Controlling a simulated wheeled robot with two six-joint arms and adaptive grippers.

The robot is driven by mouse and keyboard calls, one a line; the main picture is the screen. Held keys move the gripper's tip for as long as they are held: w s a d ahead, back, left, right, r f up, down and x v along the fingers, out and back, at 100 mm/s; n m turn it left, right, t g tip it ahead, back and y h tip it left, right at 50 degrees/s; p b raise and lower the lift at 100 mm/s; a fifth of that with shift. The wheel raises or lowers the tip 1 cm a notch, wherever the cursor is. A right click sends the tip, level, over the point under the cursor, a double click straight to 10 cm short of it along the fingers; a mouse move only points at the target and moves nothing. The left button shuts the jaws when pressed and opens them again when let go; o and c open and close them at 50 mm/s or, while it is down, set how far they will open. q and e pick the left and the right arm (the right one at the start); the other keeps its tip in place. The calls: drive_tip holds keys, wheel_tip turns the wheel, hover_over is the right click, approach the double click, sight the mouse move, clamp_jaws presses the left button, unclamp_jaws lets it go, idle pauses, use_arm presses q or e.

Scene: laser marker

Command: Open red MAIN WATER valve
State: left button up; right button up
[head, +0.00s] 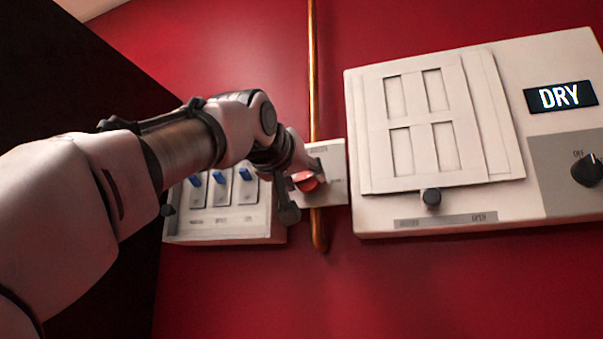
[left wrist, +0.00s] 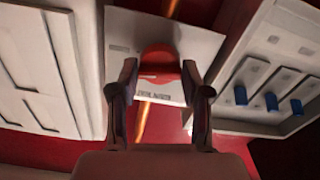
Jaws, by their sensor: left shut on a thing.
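The red valve (head: 307,181) sits on a small white plate (head: 335,172) on the red wall, over a copper pipe (head: 313,75). My left gripper (head: 296,192) is at the valve and hides part of it. In the left wrist view the red valve (left wrist: 159,68) lies between the two fingers of my left gripper (left wrist: 160,80), which is shut on it. The plate (left wrist: 195,48) carries small lettering, too blurred to read for certain. My right gripper is in neither view.
Left of the valve is a white box with several blue switches (head: 219,178). To the right is a large white panel (head: 435,215) with a shuttered window (head: 425,120), a small dark knob (head: 431,197), a "DRY" display (head: 560,96) and a black dial (head: 588,170).

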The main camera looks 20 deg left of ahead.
use_arm(q)
drive_tip(key=n, duration=0.3)
drive_tip(key=shift+n, duration=0.3)
drive_tip(key=n, duration=0.4)
drive_tip(key=shift+d+n+p, duration=0.1)
drive_tip(key=shift+n+p, duration=0.2)
drive_tip(key=n, duration=0.4)
drive_tip(key=shift+r, duration=0.15)
drive_tip(key=shift+r+n, duration=0.1)
drive_tip(key=shift+n, duration=1.7)
drive_tip(key=o, duration=1)
drive_tip(key=shift+o, duration=0.7)
drive_tip(key=shift+w, duration=0.1)
drive_tip(key=shift+w+d, duration=0.1)
drive_tip(key=shift+w, duration=0.05)
